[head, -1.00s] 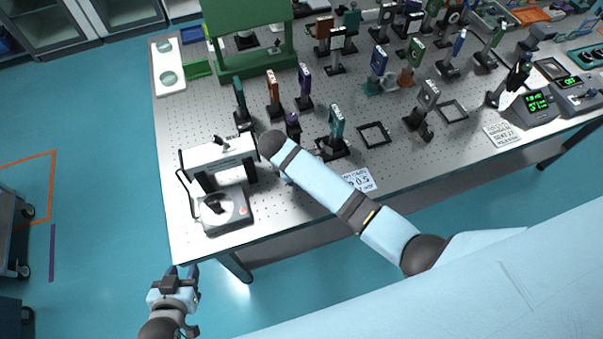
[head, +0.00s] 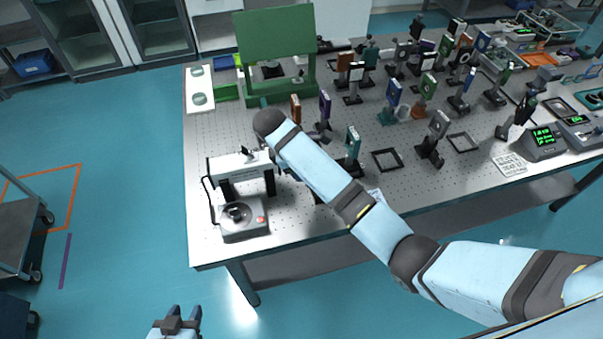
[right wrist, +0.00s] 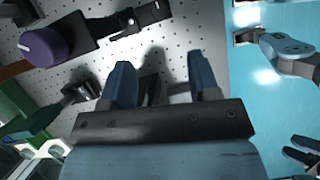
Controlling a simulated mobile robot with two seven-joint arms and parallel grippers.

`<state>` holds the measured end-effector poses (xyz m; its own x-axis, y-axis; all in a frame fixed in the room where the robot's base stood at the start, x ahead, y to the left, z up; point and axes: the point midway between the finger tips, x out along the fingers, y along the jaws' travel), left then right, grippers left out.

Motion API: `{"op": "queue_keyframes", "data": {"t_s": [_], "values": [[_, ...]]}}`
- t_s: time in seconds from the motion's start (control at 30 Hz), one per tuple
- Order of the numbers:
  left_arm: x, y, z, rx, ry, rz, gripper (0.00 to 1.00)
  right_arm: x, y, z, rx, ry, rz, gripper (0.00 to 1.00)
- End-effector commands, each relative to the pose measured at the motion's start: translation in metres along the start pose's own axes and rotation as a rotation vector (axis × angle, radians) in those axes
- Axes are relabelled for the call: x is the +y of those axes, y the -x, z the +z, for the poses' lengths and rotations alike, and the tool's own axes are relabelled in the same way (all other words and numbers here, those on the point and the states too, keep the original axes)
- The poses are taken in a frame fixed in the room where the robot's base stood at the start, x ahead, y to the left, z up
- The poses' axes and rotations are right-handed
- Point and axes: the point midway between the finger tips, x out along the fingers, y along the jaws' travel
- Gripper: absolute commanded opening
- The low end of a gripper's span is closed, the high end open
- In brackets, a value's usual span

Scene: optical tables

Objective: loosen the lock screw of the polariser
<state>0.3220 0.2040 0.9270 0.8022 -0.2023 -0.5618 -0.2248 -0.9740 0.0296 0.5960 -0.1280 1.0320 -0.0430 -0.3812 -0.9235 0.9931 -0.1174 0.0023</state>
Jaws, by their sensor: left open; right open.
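Several post-mounted optics stand on the optical table; I cannot tell which is the polariser, and no lock screw can be made out for certain. Near my right arm are a teal mount (head: 353,143), a purple mount (head: 325,107) and an orange-brown mount (head: 295,108). In the right wrist view my right gripper (right wrist: 160,62) is open and empty over the perforated top. A purple round part (right wrist: 45,48) on a black holder lies up and left of its fingers, apart from them. My right arm hides this gripper in the head view. My left gripper (head: 185,312) is open and empty over the floor.
A white bridge-shaped device (head: 240,165) and a grey box with a dial (head: 243,220) stand at the table's near left corner. A green panel stand (head: 275,45) is behind. An empty black frame (head: 388,160) lies right of the teal mount.

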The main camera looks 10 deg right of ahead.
Motion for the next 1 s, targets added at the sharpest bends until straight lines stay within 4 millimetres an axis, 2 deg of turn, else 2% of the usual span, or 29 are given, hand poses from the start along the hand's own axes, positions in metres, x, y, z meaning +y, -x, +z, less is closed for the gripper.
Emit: {"op": "queue_keyframes", "data": {"t_s": [0.3,0.43,0.6,0.7,0.87,1.0], "values": [[-0.002,-0.004,-0.008,0.014,-0.003,-0.001,0.43,0.000,-0.001,0.000,0.002,-0.001,0.001,0.56],[-0.002,-0.005,-0.005,0.016,-0.003,-0.001,0.43,0.000,-0.016,-0.002,0.061,-0.023,0.045,0.56],[-0.001,-0.008,0.002,0.012,-0.006,0.002,0.43,-0.006,-0.047,-0.010,0.269,-0.097,0.164,0.56],[0.001,-0.010,0.006,0.012,-0.007,0.006,0.43,-0.012,-0.057,-0.017,0.418,-0.139,0.219,0.56],[0.003,-0.015,0.012,0.014,-0.010,0.012,0.43,-0.017,-0.054,-0.020,0.621,-0.158,0.258,0.56],[0.002,-0.019,0.020,0.013,-0.018,0.015,0.43,-0.015,-0.046,-0.011,0.713,-0.111,0.244,0.56]]}}
